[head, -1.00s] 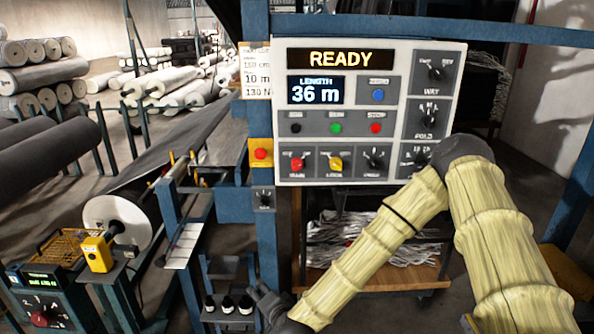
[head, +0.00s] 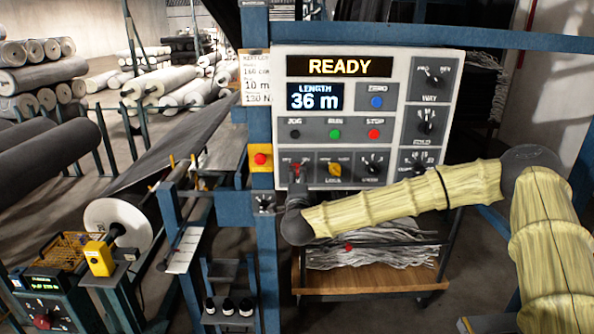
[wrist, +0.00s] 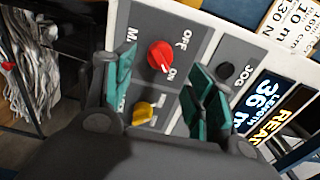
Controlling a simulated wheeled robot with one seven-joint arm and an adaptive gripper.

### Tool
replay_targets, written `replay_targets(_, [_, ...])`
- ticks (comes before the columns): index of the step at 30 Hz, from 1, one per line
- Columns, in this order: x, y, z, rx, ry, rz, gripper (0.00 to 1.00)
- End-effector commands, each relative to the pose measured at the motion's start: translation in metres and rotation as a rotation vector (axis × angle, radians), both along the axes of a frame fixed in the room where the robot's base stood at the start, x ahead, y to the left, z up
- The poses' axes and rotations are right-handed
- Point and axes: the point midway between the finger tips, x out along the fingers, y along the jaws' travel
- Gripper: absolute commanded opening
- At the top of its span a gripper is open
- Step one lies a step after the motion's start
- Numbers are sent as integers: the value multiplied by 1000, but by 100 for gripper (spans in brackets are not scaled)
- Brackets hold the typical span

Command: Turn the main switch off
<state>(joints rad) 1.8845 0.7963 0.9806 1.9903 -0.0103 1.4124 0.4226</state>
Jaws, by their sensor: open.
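The main switch is a red rotary knob (wrist: 161,55) in the wrist view, with OFF and ON printed beside it. Its pale mark appears to point toward ON. In the wrist view my gripper (wrist: 160,78) is open, with one teal-padded finger on each side of the knob's column. The fingers look empty, and I cannot tell whether they touch the panel.
A yellow selector (wrist: 144,112) is close beside the red knob. The display (head: 339,67) reads READY and the length screen (head: 316,96) 36 m. A red button on a yellow box (head: 260,159) is left of the panel. A blue post (head: 262,230) stands below it.

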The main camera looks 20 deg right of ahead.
Motion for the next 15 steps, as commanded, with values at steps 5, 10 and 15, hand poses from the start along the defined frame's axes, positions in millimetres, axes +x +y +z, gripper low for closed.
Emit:
replay_targets(5, [28,-8,3,-1,0,-2,55])
replay_targets(10, [47,-13,1,-1,1,0,55])
replay_targets(15, [56,-16,-1,0,2,1,55])
